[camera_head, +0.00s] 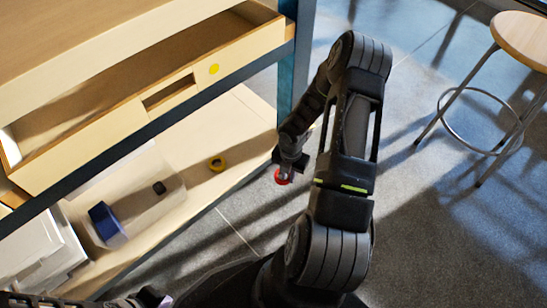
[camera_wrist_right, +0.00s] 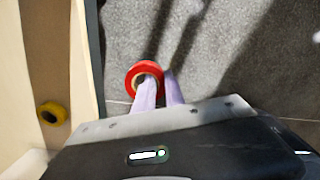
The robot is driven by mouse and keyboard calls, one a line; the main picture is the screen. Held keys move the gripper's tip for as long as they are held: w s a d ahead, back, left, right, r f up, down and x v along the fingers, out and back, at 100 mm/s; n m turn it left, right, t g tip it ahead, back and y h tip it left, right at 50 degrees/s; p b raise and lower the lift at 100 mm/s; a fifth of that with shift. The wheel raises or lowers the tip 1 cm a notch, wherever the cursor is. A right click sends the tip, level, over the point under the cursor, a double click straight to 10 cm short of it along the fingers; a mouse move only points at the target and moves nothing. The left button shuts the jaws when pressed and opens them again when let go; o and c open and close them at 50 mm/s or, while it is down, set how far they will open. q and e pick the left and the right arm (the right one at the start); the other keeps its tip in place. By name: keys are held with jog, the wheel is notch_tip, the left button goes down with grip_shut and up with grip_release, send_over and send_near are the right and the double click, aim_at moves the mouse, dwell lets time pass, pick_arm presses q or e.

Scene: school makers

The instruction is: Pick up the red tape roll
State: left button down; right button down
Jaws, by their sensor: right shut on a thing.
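The red tape roll (camera_wrist_right: 131,78) is at the fingertips of my right gripper (camera_wrist_right: 160,82) in the right wrist view. One pale finger reaches into or across its hole and the other lies beside its rim, so the jaws are shut on the roll's wall. In the head view the red tape roll (camera_head: 283,180) hangs below my right gripper (camera_head: 285,170), in front of the shelf's edge and over the grey floor. My left gripper (camera_head: 152,297) is at the bottom left edge, mostly cut off; its jaws cannot be made out.
A yellow tape roll (camera_head: 217,163) lies on the lower shelf (camera_head: 235,125), near a clear bin (camera_head: 140,200) holding a blue item (camera_head: 106,222). An open wooden drawer (camera_head: 110,133) juts out above. A blue-grey post (camera_head: 297,60) stands close to my right arm. A stool (camera_head: 525,40) stands at right.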

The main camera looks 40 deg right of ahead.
jog(key=s, duration=0.4)
jog(key=shift+s, duration=0.3)
